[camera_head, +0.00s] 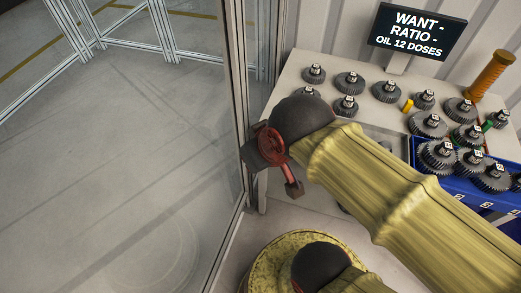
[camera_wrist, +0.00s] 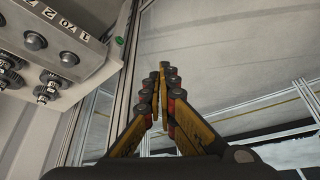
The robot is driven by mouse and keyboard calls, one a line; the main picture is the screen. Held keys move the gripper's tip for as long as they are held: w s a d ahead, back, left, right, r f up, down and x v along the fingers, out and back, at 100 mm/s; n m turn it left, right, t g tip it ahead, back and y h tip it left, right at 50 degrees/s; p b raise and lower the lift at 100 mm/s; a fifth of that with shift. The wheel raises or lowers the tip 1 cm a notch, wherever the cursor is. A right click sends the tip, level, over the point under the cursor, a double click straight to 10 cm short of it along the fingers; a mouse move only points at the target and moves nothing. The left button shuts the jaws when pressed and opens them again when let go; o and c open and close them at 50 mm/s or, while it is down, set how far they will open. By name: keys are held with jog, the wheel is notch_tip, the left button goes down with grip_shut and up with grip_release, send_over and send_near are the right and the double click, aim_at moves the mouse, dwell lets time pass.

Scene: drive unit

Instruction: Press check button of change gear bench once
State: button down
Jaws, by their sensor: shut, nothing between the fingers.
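The change gear bench (camera_head: 285,88) stands at the right in the head view, with several dark toothed gears on its top. In the wrist view the bench (camera_wrist: 95,52) is at the upper left, tilted. It shows digits, dark round parts and a small green round piece (camera_wrist: 119,40) at its edge. I cannot tell which part is the check button. My gripper (camera_wrist: 164,68) is shut and empty in the wrist view, to the right of the bench and apart from it. In the head view my arm hides part of the bench, and the fingertips do not show.
A sign (camera_head: 417,31) reads "WANT - RATIO - OIL 12 DOSES". A blue bin (camera_head: 428,184) with gears and an orange handle (camera_head: 491,75) are at the right. A framed glass panel (camera_head: 237,110) stands left of my arm. Open floor (camera_head: 110,150) lies beyond it.

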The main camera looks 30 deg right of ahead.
dwell(0.3)
jog(key=w+d+f+n+g+h+p, duration=0.2)
jog(key=w+d+f+n, duration=0.4)
jog(key=w+f+n, duration=0.6)
jog(key=w+d+f+n+g, duration=0.1)
jog(key=w+f+n, duration=0.1)
jog(key=f+n, duration=0.4)
jog(key=w+d+f+n+p, duration=0.1)
jog(key=w+f+n, duration=0.1)
jog(key=f+n, duration=0.5)
notch_tip(320, 180, down, 4)
jog(key=shift+w+d+f+n+g, duration=0.25)
jog(key=shift+w+d+n+g, duration=0.05)
jog(key=shift+d+g, duration=0.1)
jog(key=w+d+f+b, duration=0.4)
jog(key=d+f+b, duration=0.1)
jog(key=f, duration=0.4)
jog(key=shift+f+b, duration=0.35)
